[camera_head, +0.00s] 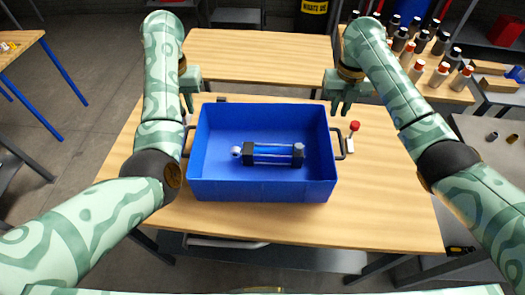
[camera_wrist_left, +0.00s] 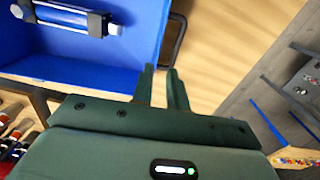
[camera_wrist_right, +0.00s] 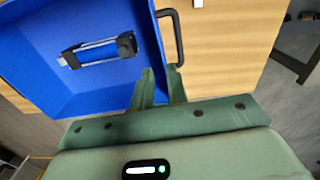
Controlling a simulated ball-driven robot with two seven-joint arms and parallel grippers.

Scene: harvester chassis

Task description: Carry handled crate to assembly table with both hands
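An open blue crate (camera_head: 262,191) stands on a wooden table (camera_head: 390,205). A clear cylinder with black end blocks (camera_head: 273,154) lies inside it. The crate has a dark left handle (camera_head: 187,141) and a dark right handle (camera_head: 344,146). My left gripper (camera_head: 188,104) is open and empty, beside the crate's far left corner. In the left wrist view, its parted fingertips point towards the left handle (camera_wrist_left: 177,42). My right gripper (camera_head: 341,112) is open and empty by the far right corner. In the right wrist view, its fingertips are close to the right handle (camera_wrist_right: 179,40); contact is unclear.
A small red-topped item (camera_head: 354,127) stands on the table close to the right handle. Another wooden table (camera_head: 262,58), mostly bare, is behind. Several bottles (camera_head: 420,62) crowd a table at the back right. The near table has free room at the right.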

